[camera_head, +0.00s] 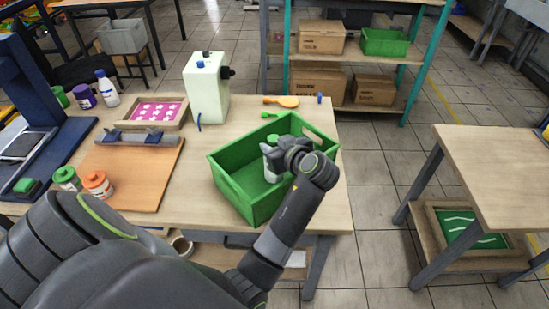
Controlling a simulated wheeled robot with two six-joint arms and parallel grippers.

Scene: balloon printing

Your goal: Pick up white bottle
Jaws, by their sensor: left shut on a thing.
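My left gripper (274,153) reaches over the green crate (233,186) on the near right part of the wooden table. It is shut on a white bottle (269,172) with a green top, which shows inside the crate's outline. My wrist and fingers hide part of the bottle. I cannot tell whether its base touches the crate floor. Another white bottle (107,91) with a blue cap stands at the table's far left. My right gripper is not in view.
A pale box-shaped machine (206,90) stands behind the crate. A framed pink sheet (157,111), a brown board (130,170), and green (66,178) and orange (97,184) jars are to the left. An orange-handled tool (282,101) lies at the back edge.

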